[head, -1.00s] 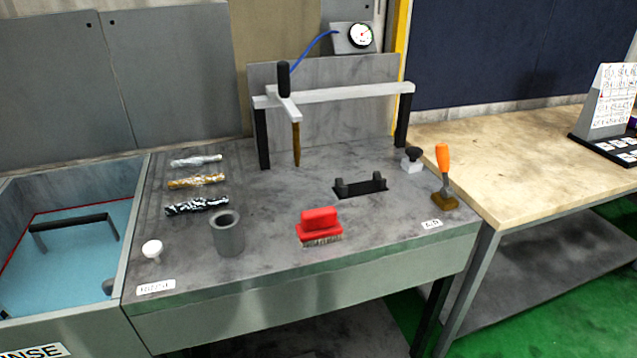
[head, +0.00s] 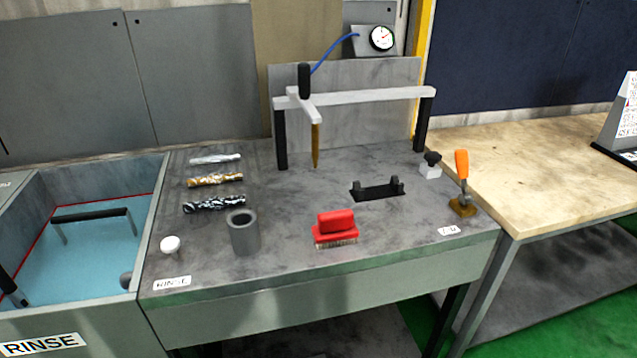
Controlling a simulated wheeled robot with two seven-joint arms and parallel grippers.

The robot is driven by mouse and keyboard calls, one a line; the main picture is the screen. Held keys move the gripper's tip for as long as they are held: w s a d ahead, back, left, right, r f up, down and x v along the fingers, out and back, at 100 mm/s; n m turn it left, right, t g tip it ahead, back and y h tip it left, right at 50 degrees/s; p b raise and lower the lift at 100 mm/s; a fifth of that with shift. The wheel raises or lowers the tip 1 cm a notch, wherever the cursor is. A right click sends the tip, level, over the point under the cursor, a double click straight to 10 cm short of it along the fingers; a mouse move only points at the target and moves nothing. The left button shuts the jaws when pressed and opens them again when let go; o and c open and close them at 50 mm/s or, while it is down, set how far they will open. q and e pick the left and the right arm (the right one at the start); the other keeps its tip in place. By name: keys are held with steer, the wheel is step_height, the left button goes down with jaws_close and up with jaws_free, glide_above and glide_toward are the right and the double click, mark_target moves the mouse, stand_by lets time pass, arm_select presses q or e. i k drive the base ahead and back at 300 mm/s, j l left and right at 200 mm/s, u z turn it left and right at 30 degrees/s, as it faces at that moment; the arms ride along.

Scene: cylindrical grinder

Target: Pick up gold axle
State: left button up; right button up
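The gold axle (head: 214,180) lies on the grey worktop, at the left rear. It is gold with pale and dark mottling and lies roughly left to right. A silver axle (head: 215,159) lies behind it and a black-and-white axle (head: 214,204) lies in front, each apart from it. Nothing touches or covers the gold axle.
A grey cup (head: 244,234) and white knob (head: 170,244) stand in front of the axles. A red brush (head: 335,228), black cradle (head: 377,189) and gantry frame (head: 365,97) stand rightward. The blue rinse basin (head: 95,255) is left; a dark object (head: 12,288) shows there.

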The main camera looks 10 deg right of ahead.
mark_target(216, 178)
steer(key=i+l, duration=0.15)
steer(key=l, duration=0.3)
steer(key=i+l, duration=0.15)
steer(key=l, duration=0.25)
steer(key=i+l+u, duration=0.1)
steer(key=l, duration=0.35)
steer(key=i+l, duration=0.15)
steer(key=l, duration=0.3)
